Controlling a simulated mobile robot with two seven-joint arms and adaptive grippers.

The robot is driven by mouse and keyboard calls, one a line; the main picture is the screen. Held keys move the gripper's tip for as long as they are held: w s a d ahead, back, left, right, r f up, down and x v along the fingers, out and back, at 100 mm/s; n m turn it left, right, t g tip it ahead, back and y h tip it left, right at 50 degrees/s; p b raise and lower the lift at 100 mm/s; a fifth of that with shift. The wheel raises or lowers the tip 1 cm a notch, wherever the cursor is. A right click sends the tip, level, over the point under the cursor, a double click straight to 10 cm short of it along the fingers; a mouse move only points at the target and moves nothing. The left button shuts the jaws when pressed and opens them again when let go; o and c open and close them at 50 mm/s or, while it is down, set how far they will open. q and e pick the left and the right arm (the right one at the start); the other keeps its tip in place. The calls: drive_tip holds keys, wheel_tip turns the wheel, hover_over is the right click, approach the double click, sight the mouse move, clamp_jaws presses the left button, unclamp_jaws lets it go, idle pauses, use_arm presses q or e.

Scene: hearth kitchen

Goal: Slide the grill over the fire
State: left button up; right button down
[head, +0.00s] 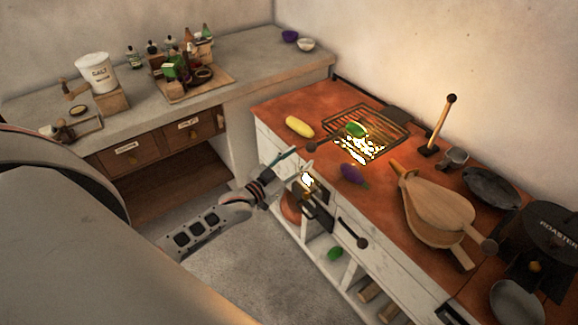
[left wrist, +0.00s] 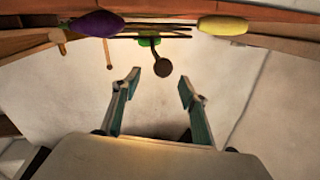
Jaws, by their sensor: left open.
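The grill (head: 378,112) is a dark wire rack set in the red-brown countertop, its handle ending in a round dark knob (head: 311,147). The fire (head: 352,152) glows at its near side. A green pepper (head: 356,129) lies on the grill. My left gripper (head: 290,158) is open and empty at the counter's front edge, close to the knob. In the left wrist view, the knob (left wrist: 162,67) shows just beyond and between the fingertips (left wrist: 159,77), and the grill bars (left wrist: 165,33) are seen nearly edge-on. Contact with the knob cannot be told. My right gripper is not in view.
A yellow corn-like vegetable (head: 299,127) and a purple eggplant (head: 352,175) lie either side of the handle. A bellows (head: 440,212), small cup (head: 457,157) and roaster (head: 545,235) stand to the right. A second counter (head: 240,62) with jars runs along the back.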

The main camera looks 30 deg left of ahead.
use_arm(q)
drive_tip(key=shift+s+a, duration=0.2)
drive_tip(key=shift+s, duration=0.9)
drive_tip(key=shift+s+a, duration=0.2)
drive_tip(key=shift+s, duration=0.9)
drive_tip(key=s+d+f+g, duration=0.2)
drive_tip(key=s+d+f, duration=0.2)
drive_tip(key=s, duration=0.4)
drive_tip(key=s+d+f+g, duration=0.2)
drive_tip(key=s+d+f, duration=0.3)
drive_tip(key=s, duration=0.3)
drive_tip(key=s+d+f+g, duration=0.2)
drive_tip(key=s+d+f, duration=0.2)
drive_tip(key=s, duration=0.4)
drive_tip(key=shift+d+f+g+y, duration=0.15)
drive_tip(key=shift+d+g+y, duration=0.2)
drive_tip(key=shift+d, duration=0.55)
